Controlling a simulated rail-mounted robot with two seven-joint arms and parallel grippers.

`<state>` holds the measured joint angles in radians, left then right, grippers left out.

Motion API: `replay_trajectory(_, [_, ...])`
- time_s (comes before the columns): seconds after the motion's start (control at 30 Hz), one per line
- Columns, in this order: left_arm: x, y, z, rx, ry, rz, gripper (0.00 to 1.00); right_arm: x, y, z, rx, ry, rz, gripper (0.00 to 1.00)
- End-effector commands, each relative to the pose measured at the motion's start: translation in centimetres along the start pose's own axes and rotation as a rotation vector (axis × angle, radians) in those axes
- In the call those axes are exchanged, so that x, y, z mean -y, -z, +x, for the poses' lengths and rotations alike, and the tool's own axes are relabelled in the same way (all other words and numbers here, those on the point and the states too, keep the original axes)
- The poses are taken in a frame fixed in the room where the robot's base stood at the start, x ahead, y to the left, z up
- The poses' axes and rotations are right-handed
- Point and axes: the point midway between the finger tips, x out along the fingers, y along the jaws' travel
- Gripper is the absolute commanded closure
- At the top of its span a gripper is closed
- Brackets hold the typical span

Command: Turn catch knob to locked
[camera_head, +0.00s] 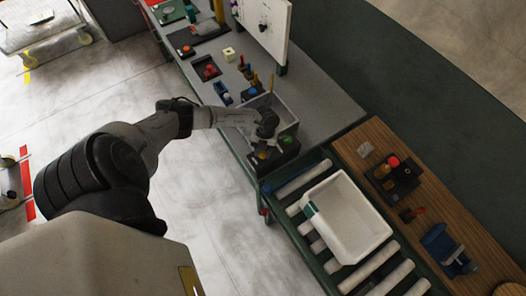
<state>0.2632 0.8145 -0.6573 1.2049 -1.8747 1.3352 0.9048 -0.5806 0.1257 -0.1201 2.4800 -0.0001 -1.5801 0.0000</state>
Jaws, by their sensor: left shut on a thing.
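My left arm reaches in from the left, and its dark left gripper (266,134) is over a small black unit (284,152) at the front edge of the grey bench. The unit has a green part (287,139) on its right and a yellow-orange part (263,155) at its front left. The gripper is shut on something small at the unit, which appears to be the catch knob. The knob is hidden by the gripper, so its angle cannot be read. My right gripper is not in view.
A grey bin (288,112) stands just behind the gripper, close to it. A white tub (350,222) sits on a roller conveyor (385,272) to the right. A wooden table (400,150) holds a black box and a blue vise (446,250). A white panel (266,24) stands at the back.

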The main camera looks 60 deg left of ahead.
Motion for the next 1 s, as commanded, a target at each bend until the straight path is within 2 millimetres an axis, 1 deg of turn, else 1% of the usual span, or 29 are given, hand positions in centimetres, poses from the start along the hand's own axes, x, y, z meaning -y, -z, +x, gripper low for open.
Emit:
replay_trajectory(0.17, [0.0,-0.1,0.1,0.0,-0.019,0.045,0.84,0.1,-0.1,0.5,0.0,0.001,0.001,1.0])
replay_trajectory(0.37, [0.1,-0.1,0.2,0.0,-0.071,0.17,0.84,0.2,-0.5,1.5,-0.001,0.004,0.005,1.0])
replay_trajectory(1.0, [0.3,0.0,0.2,0.0,-0.301,0.729,0.84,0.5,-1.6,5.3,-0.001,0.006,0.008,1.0])
